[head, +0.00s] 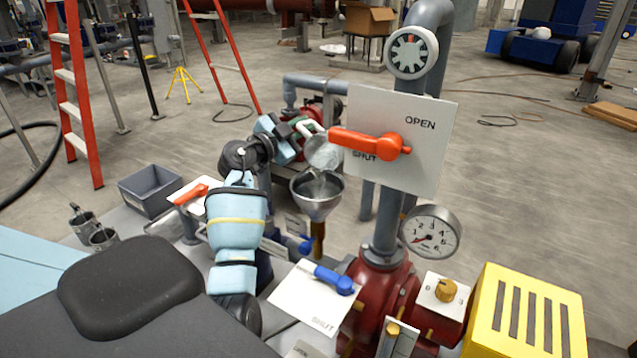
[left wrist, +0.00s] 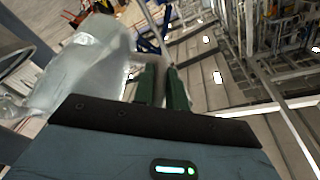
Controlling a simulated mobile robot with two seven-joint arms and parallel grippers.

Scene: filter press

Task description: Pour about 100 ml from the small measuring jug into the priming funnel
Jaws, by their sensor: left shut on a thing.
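The small clear measuring jug (head: 322,153) is tilted over the metal priming funnel (head: 317,205) in the head view. A pale, clear streak runs from the jug's lower edge into the funnel's mouth; the level inside is too small to read. My left gripper (head: 303,128) is shut on the jug's pale handle. In the left wrist view the jug (left wrist: 85,68) fills the upper left, tipped over, beside the dark green fingers (left wrist: 162,88). My right gripper is not in view.
A white board with an orange lever (head: 370,143) stands right of the jug, close to it. A pressure gauge (head: 431,233), a blue-handled valve plate (head: 315,295) and a yellow slotted box (head: 527,312) lie nearer. A grey bin (head: 150,190) and metal cups (head: 103,238) sit left.

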